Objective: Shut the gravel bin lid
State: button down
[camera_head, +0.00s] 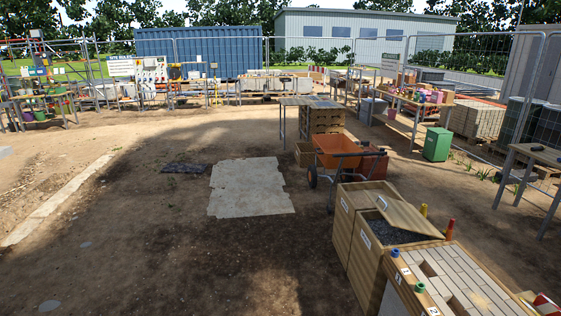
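The gravel bin (366,262) is a wooden box at the lower right with a small white label on its front. Dark grey gravel (396,233) shows in its opening. Its wooden lid (411,216) is raised and tilted, partly open, at the far side of the opening. My gripper is not in view.
Another wooden bin (343,220) adjoins it behind. A paver-topped bench (465,275) stands in front of it, with coloured pieces along its edge. An orange wheelbarrow (337,150) is behind the bins. Open dirt ground (180,260) lies to the left, with a pale slab (248,187).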

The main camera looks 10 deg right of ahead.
aim_at(398, 213)
jog(key=i+l+u, duration=0.1)
jog(key=i, duration=0.35)
jog(key=i+l+u, duration=0.1)
jog(key=i, duration=0.4)
jog(key=i+l+u, duration=0.15)
jog(key=i, duration=0.3)
jog(key=i+l+u, duration=0.1)
jog(key=i+l, duration=0.15)
jog(key=i, duration=0.2)
jog(key=i+l+z, duration=0.1)
jog(key=i+l, duration=0.15)
jog(key=l, duration=0.25)
jog(key=i+l, duration=0.25)
jog(key=l, duration=0.2)
jog(key=i+l+z, duration=0.15)
jog(key=i+l, duration=0.15)
jog(key=l, duration=0.2)
